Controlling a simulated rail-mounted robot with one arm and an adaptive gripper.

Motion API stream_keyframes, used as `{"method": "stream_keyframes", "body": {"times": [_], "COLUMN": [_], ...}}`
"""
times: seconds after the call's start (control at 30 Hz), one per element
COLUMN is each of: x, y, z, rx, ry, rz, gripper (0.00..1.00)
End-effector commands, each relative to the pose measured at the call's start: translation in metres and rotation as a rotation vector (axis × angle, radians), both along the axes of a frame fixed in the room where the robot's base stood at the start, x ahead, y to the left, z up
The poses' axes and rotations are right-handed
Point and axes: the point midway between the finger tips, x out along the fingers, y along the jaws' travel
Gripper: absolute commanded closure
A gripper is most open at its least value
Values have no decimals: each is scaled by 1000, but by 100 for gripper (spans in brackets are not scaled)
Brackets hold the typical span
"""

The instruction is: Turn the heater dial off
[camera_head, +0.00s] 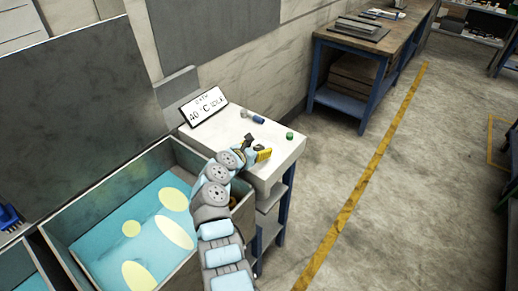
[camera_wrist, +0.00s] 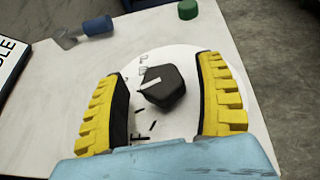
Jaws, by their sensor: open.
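The heater dial (camera_wrist: 165,90) is a dark knob with a white pointer line, on a round white plate (camera_wrist: 182,58) with black marks. The pointer line lies roughly left to right in the wrist view, tilted slightly. My gripper (camera_wrist: 160,72) is open, with one yellow-backed finger to the left of the dial and one to the right. Gaps show between the knob and both fingers. In the head view my gripper (camera_head: 257,146) is low over the white bench top, around the small dark dial. Some plate marks are hidden by the fingers.
A blue-handled tool (camera_head: 258,119) and a green cap (camera_head: 290,135) lie on the white bench top (camera_head: 283,152) near the dial. An open bin (camera_head: 60,228) is at the left.

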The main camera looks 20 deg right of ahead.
Motion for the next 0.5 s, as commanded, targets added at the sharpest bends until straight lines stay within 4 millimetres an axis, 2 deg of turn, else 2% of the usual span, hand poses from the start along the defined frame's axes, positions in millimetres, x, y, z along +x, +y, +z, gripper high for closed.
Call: {"method": "stream_keyframes", "body": {"times": [0.43, 0.47, 0.5], "x": [3, 3, 3], "y": [-5, -5, -5], "z": [-2, -2, -2], "rx": [1, 1, 1], "ry": [0, 0, 0], "rz": [-1, -1, -1], "gripper": [30, 33, 45]}}
